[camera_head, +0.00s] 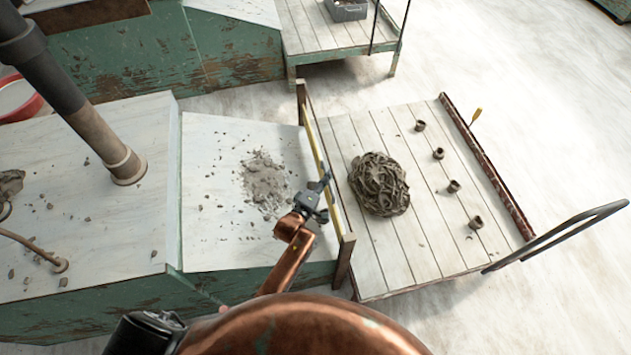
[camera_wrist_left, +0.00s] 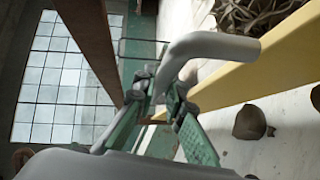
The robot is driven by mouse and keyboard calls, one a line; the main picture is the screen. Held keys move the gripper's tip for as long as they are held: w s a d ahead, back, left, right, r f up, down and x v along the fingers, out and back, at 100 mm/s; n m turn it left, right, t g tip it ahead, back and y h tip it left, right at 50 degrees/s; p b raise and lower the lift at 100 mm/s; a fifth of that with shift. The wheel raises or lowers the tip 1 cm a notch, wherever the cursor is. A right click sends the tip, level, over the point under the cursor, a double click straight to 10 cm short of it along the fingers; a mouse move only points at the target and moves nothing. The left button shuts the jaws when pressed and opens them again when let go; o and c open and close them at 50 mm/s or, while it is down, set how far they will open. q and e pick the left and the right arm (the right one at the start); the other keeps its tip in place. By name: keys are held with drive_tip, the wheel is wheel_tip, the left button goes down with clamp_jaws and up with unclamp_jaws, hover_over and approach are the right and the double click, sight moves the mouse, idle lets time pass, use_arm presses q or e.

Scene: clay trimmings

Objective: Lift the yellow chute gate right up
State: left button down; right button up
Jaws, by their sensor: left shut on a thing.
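The yellow chute gate (camera_head: 322,160) shows as a narrow yellow board between two brown posts at the right end of the pale chute top (camera_head: 215,235). It crosses the left wrist view as a yellow beam (camera_wrist_left: 240,78). My left gripper (camera_head: 316,198) is at the gate's near half, on the chute side. In the left wrist view its green fingers (camera_wrist_left: 165,118) are shut on the gate's grey bent handle (camera_wrist_left: 208,46). How high the gate stands above the chute top is hard to tell. My right gripper is out of view.
Grey clay crumbs (camera_head: 265,180) lie on the chute top. A coiled clay heap (camera_head: 379,184) rests on the slatted cart (camera_head: 425,235) beyond the gate, with several small brown cups. A thick pipe (camera_head: 105,140) rises at the left. Pale floor is open at the right.

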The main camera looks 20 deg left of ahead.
use_arm(q)
drive_tip(key=shift+f, duration=0.1)
drive_tip(key=c, duration=2.4)
unclamp_jaws()
drive_tip(key=shift+s, duration=0.1)
drive_tip(key=o, duration=0.4)
drive_tip(key=shift+r, duration=0.25)
drive_tip(key=shift+o, duration=0.2)
drive_tip(key=v, duration=1.2)
drive_tip(key=shift+f, duration=0.3)
